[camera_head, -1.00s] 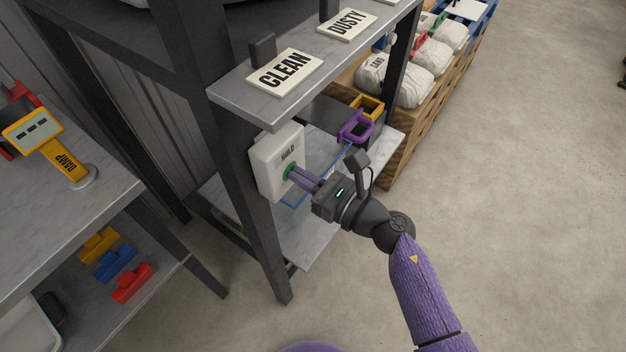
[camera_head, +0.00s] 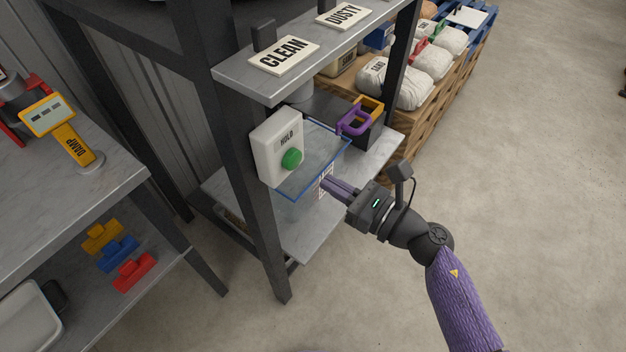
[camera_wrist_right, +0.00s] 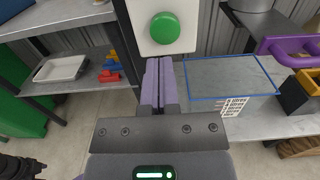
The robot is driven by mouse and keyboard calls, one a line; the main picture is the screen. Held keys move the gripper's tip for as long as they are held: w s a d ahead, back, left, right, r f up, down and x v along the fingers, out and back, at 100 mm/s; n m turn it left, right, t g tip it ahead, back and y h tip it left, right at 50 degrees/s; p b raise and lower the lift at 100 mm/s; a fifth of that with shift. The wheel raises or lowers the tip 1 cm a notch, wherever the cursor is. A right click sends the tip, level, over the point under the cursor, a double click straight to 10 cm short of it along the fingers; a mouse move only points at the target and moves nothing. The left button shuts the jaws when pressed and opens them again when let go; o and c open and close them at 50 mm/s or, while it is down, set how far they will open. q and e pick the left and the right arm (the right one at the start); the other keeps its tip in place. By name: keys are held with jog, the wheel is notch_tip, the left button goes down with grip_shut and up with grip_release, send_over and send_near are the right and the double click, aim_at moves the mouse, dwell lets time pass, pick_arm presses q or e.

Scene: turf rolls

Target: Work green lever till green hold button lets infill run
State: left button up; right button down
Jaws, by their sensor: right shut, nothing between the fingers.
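The green hold button (camera_head: 292,158) is a round knob on a white box marked HOLD (camera_head: 268,150), fixed to the dark post of the shelf unit. It also shows in the right wrist view (camera_wrist_right: 165,28), just beyond the fingertips. My right gripper (camera_head: 325,184) is shut and empty, below and to the right of the button and apart from it. Its purple fingers (camera_wrist_right: 159,62) lie together in the right wrist view. I cannot make out a green lever.
A clear blue-rimmed bin (camera_head: 318,172) stands beside the box. A purple handle (camera_head: 352,120) and a yellow-rimmed dark container (camera_head: 369,108) are behind it. CLEAN (camera_head: 284,55) and DUSTY (camera_head: 344,16) signs sit on the upper shelf. Open floor lies to the right.

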pick_arm(q)
jog(key=w, duration=0.2)
jog(key=shift+w+a, duration=0.2)
jog(key=shift+w, duration=0.1)
pick_arm(e)
jog(key=v, duration=0.6)
jog(key=shift+w+d, duration=0.2)
jog(key=shift+d, duration=0.15)
pick_arm(q)
jog(key=shift+s, duration=0.25)
pick_arm(e)
jog(key=shift+f, duration=0.15)
